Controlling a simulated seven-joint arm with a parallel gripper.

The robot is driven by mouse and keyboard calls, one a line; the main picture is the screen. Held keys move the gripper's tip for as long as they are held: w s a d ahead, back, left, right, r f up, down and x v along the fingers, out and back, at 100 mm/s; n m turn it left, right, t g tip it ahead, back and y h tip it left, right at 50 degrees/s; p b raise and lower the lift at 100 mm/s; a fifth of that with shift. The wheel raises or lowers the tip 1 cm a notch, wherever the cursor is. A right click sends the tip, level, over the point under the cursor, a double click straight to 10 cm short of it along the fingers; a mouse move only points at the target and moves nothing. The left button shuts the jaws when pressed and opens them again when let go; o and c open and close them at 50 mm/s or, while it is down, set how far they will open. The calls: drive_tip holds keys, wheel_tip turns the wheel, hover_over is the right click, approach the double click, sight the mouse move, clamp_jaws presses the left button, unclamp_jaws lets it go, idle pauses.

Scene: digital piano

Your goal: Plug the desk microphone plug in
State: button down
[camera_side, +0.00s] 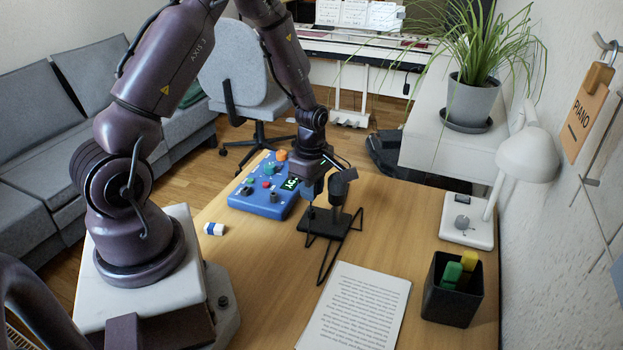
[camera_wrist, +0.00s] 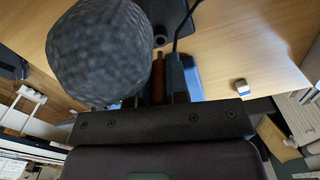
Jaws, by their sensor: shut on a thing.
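The desk microphone (camera_side: 337,192) stands on a flat black base (camera_side: 318,222) on the wooden desk. In the wrist view its grey mesh head (camera_wrist: 100,50) fills the upper left and hides part of the scene. My gripper (camera_side: 312,196) points down just left of the microphone. It is shut on the microphone plug, a slim reddish-brown piece between the fingers in the wrist view (camera_wrist: 158,75). The thin black cable (camera_side: 330,262) loops over the desk in front of the base. A blue box with knobs (camera_side: 262,200) lies left of my gripper.
A white-and-blue eraser (camera_side: 214,229) lies at the left. Printed paper (camera_side: 355,310) lies in front. A black pen cup (camera_side: 452,300) and a white lamp (camera_side: 468,230) stand at the right. A potted plant (camera_side: 471,100) and a digital piano (camera_side: 370,48) are behind.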

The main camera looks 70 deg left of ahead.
drive_tip(key=shift+f, duration=0.4)
drive_tip(key=shift+f, duration=1.55)
idle(1.2)
drive_tip(key=c, duration=1)
unclamp_jaws()
drive_tip(key=shift+c, duration=0.2)
wheel_tip(320, 180, up, 13)
